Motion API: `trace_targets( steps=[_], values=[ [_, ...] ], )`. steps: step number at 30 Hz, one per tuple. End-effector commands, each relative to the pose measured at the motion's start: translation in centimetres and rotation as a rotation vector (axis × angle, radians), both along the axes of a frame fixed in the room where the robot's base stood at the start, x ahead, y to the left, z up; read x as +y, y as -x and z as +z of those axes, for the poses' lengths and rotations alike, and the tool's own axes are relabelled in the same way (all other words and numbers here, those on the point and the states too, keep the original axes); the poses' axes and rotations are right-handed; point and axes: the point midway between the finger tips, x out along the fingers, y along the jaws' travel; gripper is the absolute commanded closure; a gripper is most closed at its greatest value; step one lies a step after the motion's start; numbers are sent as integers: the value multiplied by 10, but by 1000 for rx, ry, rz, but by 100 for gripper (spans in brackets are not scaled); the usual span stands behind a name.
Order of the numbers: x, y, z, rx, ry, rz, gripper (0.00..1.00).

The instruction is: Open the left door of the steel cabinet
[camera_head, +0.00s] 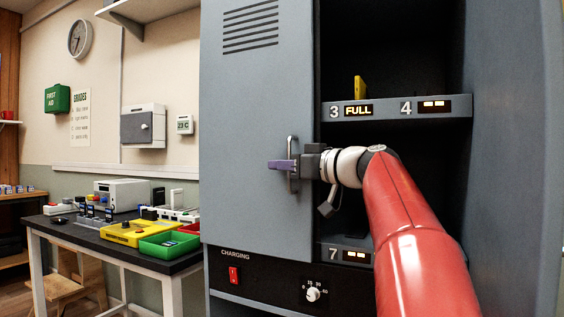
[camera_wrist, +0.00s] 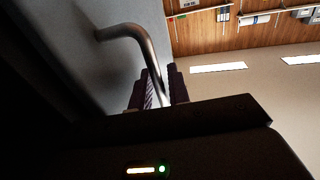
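The steel cabinet's left door (camera_head: 250,100) is a grey panel with vent slots, covering the left part of the cabinet (camera_head: 520,130). It looks shut or nearly so; I cannot tell whether a small gap exists. Its upright metal bar handle (camera_head: 293,145) is near the door's right edge. The handle also shows in the wrist view (camera_wrist: 143,36), running down between my purple fingers. My gripper (camera_head: 282,165) is at the handle, with its fingers on both sides of the bar and seemingly closed on it. The gripper also shows in the wrist view (camera_wrist: 160,88).
The cabinet's right side is open, showing shelves labelled 3, 4 and 7 and a yellow item (camera_head: 360,87). A control panel (camera_head: 265,283) sits below the door. A table (camera_head: 100,247) with a green tray (camera_head: 168,245) and devices stands to the left.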

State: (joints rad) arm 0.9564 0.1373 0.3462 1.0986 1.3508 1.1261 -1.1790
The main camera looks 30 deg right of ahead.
Motion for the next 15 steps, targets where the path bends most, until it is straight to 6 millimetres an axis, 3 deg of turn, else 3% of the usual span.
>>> trace_targets(
  steps=[9,15],
  values=[
    [2,-4,0,0,0,-1,82],
    [2,-4,0,0,0,-1,100]
  ],
)
